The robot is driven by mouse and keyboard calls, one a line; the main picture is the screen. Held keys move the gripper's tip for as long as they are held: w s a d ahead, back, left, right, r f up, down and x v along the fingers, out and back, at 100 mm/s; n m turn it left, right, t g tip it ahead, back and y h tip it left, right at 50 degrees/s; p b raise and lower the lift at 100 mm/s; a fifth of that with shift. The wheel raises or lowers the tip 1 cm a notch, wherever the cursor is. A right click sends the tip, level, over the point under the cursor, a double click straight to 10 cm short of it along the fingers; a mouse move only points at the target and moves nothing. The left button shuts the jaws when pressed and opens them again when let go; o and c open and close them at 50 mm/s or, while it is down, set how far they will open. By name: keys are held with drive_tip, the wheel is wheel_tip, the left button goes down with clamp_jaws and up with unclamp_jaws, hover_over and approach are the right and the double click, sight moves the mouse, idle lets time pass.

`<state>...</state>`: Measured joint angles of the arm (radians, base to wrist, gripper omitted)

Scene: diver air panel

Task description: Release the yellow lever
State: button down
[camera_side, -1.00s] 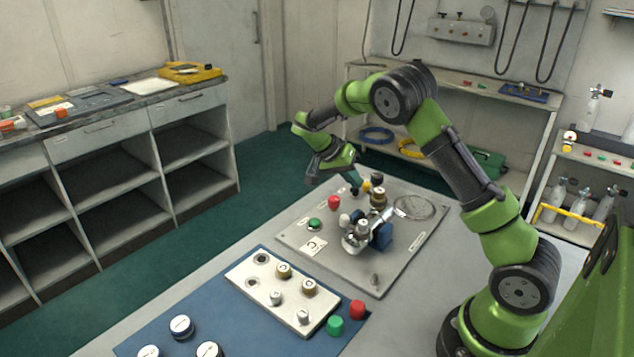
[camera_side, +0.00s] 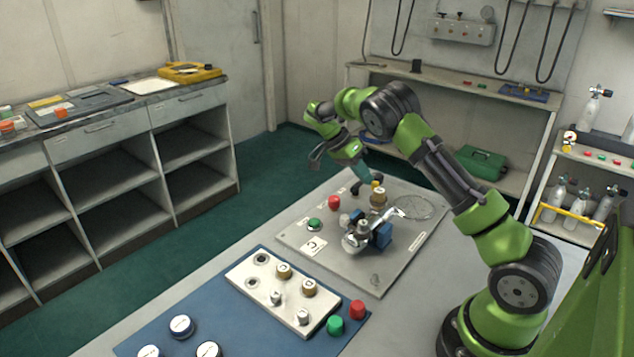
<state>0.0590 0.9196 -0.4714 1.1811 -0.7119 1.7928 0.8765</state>
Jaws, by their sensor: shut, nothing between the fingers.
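The grey panel (camera_side: 330,262) lies on the table with its fittings. A small yellow part (camera_side: 376,185), which looks like the yellow lever, stands near the panel's far edge, just behind a brown-topped knob (camera_side: 378,198). It is too small to tell its exact position. My gripper (camera_side: 362,188) points down beside it, on its left. The fingers are shut and hold nothing. Whether they touch the yellow part cannot be told. A metal valve with a blue body (camera_side: 380,237) stands nearer, with a silver handle (camera_side: 400,213) sticking out to the upper right.
A red button (camera_side: 334,202) and a green button (camera_side: 314,224) are on the panel's left side. A white block with knobs (camera_side: 246,280) lies on a blue mat (camera_side: 190,300) in front. Loose red (camera_side: 357,309) and green (camera_side: 335,325) caps stand at the mat's right.

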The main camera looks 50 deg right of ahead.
drive_tip(key=shift+s+a+f, duration=0.1)
drive_tip(key=shift+s+a, duration=0.25)
drive_tip(key=shift+a, duration=0.45)
drive_tip(key=shift+w, duration=0.1)
drive_tip(key=d+v, duration=0.1)
drive_tip(key=v, duration=1.1)
drive_tip(key=shift+w+a, duration=0.1)
drive_tip(key=shift+w, duration=0.05)
